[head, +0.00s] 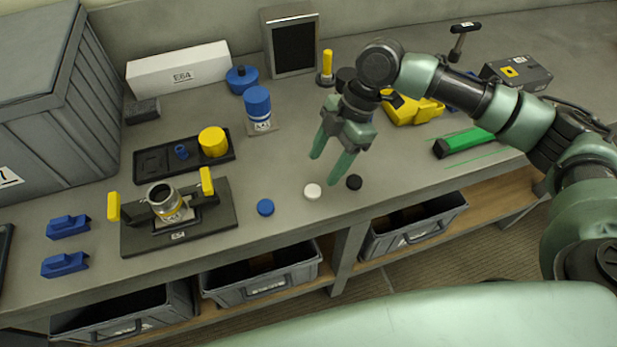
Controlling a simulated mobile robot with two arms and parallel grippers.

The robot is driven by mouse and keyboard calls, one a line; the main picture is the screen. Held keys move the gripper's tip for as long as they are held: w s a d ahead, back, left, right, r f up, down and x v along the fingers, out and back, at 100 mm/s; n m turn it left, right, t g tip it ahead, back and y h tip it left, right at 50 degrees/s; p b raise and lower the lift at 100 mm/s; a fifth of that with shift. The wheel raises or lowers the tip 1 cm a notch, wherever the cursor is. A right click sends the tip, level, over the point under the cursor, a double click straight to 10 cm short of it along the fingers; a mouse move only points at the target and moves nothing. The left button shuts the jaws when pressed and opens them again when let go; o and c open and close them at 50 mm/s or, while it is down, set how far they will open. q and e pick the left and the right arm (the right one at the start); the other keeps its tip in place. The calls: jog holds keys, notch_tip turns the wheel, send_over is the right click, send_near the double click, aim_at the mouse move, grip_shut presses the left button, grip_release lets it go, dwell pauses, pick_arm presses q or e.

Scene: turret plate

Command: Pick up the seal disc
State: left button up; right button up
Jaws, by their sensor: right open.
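Three small discs lie in a row near the table's front edge: a blue disc (265,207), a white disc (312,191) and a black disc (354,182). I cannot tell from the picture which one is the seal disc. My right gripper (325,168) is open and empty, its green fingers pointing down. Its fingertips are apart from the discs, just behind the white and black ones in the picture. My left gripper is not in view.
A fixture with yellow handles (133,238) holds a metal cylinder (166,203) at left. A black tray (153,162) holds a yellow cylinder (212,141). A blue canister (257,103) stands behind. A green block (463,143) lies right. Bare tabletop surrounds the discs.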

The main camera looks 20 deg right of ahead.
aim_at(312, 191)
jog(key=p+x, duration=0.1)
jog(key=x, duration=0.1)
jog(key=s+p+x, duration=0.1)
jog(key=x, duration=0.1)
jog(key=shift+w+x, duration=0.1)
jog(key=shift+x, duration=0.6)
jog(key=shift+w+x, duration=0.15)
jog(key=shift+x, duration=0.55)
jog(key=shift+d, duration=0.1)
grip_shut()
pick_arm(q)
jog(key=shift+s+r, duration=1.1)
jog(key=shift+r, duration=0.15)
